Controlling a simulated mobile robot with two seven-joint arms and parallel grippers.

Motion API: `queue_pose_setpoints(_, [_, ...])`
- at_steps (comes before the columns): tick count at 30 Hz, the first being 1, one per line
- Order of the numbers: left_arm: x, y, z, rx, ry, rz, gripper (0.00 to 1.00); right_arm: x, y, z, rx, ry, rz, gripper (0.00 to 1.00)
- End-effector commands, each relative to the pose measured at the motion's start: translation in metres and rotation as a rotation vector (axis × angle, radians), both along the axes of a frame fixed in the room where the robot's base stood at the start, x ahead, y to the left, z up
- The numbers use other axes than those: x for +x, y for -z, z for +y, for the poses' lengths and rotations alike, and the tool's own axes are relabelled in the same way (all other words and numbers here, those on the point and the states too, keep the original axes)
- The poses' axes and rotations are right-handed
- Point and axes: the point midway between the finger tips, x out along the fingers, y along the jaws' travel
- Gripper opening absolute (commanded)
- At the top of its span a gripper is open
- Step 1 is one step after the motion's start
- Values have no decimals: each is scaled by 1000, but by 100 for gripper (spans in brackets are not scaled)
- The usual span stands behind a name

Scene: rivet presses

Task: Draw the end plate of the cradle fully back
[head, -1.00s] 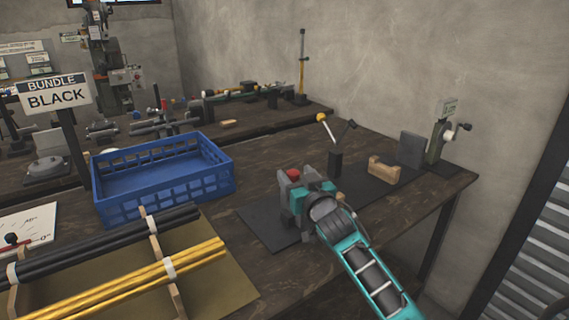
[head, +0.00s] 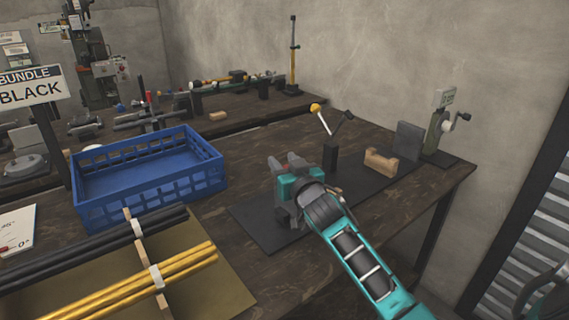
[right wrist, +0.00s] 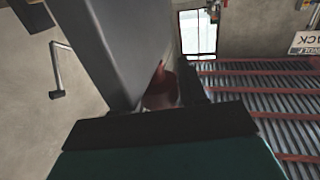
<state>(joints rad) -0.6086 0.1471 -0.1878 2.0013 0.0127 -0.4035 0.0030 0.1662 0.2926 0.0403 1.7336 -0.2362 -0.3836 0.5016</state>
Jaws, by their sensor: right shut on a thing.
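The cradle is a grey metal fixture (head: 294,161) standing on a dark mat on the bench. My right gripper (head: 284,188) comes in from the lower right, over the cradle, and covers much of it. It is shut on a red knob (right wrist: 163,88), which shows between the fingers in the right wrist view; I take it for the end plate's knob. A large grey metal part (right wrist: 125,45) stands close beside it there. The end plate itself is mostly hidden, so I cannot tell how far back it sits.
A blue crate (head: 205,180) stands left of the cradle. Black rods (head: 95,243) and yellow rods (head: 130,288) lie on a rack at front left. A yellow-knobbed lever (head: 320,119), a wooden block (head: 381,162) and a crank device (head: 440,130) stand behind and to the right.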

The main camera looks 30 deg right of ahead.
Motion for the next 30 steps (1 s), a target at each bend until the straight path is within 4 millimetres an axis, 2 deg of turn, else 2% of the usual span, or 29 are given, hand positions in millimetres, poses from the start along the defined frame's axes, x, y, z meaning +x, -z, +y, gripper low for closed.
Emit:
queue_pose_setpoints(1, [0, 0, 0, 0, 0, 1, 43, 0, 0, 0, 0, 0, 0, 30])
queue_pose_setpoints(11, [-1, 1, 0, 0, 0, 1, 43, 0, 0, 0, 0, 0, -1, 0])
queue_pose_setpoints(19, [-1, 1, 0, 0, 0, 2, 43, 0, 0, 5, 2, -1, -1, 0])
queue_pose_setpoints(27, [-1, -3, 0, 1, 0, 0, 43, 0, -1, 54, 9, -3, -3, 0])
queue_pose_setpoints(30, [-1, -5, 0, -1, -3, -4, 43, -1, -1, 64, 6, -2, -1, 0])
